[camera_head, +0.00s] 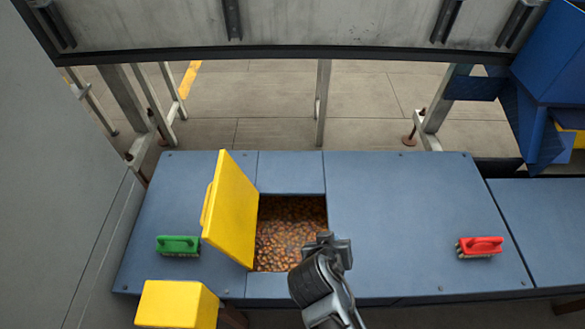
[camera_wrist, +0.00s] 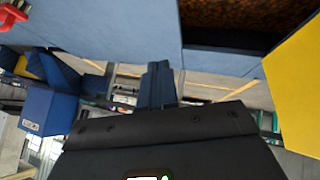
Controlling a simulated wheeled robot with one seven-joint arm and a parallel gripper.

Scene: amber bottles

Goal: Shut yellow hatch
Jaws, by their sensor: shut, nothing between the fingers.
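The yellow hatch (camera_head: 232,208) stands open and upright at the left edge of a square opening in the blue table. The opening shows many amber-brown bottles (camera_head: 290,232) inside. In the wrist view the yellow hatch (camera_wrist: 298,85) shows at the right edge and the dark opening with the bottles (camera_wrist: 240,15) at the top. My gripper (camera_head: 340,248) is shut and empty, at the lower right corner of the opening and to the right of the hatch, apart from it. Its fingers (camera_wrist: 160,82) show in the wrist view with nothing between them.
A green-handled brush (camera_head: 178,245) lies on the blue table (camera_head: 410,210) left of the hatch. A red-handled brush (camera_head: 480,247) lies at the right. A yellow box (camera_head: 177,304) is at the front left. A grey beam (camera_head: 330,25) spans the back. The table right of the opening is mostly clear.

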